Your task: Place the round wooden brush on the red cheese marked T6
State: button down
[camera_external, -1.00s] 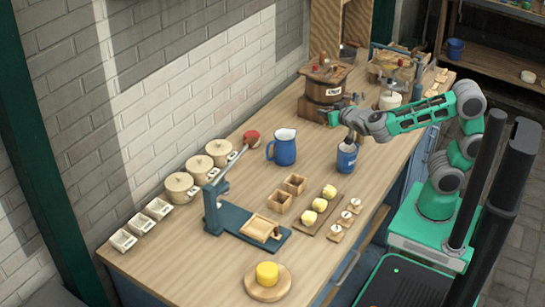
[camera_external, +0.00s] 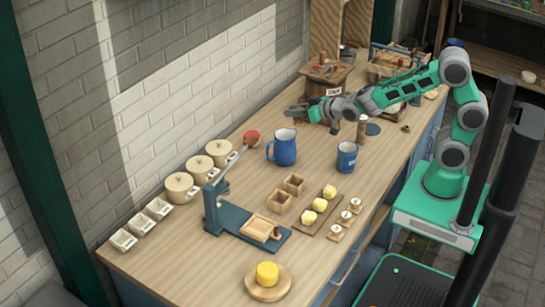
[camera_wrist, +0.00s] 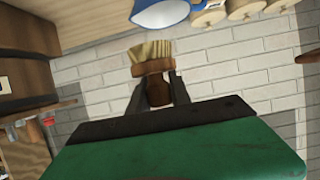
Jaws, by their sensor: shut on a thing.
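In the wrist view my gripper (camera_wrist: 160,84) is shut on the wooden brush (camera_wrist: 153,67). Its brown handle lies between the fingers, and its pale bristles point away from them. In the external view my gripper (camera_external: 299,111) is above the far part of the table, near the wall side, behind the blue jug; the brush is too small to make out there.
A blue jug (camera_external: 284,150) and a blue mug (camera_external: 347,158) stand on the table (camera_external: 190,262). A blue lever press (camera_external: 215,207), lidded pots (camera_external: 180,187) and a yellow cheese (camera_external: 267,273) are nearer. A wooden churn (camera_external: 325,72) stands behind. The front left tabletop is clear.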

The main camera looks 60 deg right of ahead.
jog(key=w+a+f+n+y+b, duration=0.2)
jog(key=w+a+n+y+b, duration=0.15)
jog(key=w+b, duration=0.4)
jog(key=n+g+y+b, duration=0.3)
jog(key=n+g+y, duration=0.1)
jog(key=n+y, duration=0.2)
send_over(245, 135)
jog(key=f, duration=0.6)
jog(key=shift+s, duration=0.2)
jog(key=shift+w+f, duration=0.2)
jog(key=shift+f, duration=1.9)
jog(key=c, duration=1.2)
grip_release()
jog(key=shift+r, duration=0.15)
jog(key=shift+s+d+r, duration=0.95)
jog(key=shift+d+r, duration=0.1)
jog(key=shift+r, duration=0.15)
notch_tip(245, 135, up, 6)
jog(key=shift+f, duration=0.1)
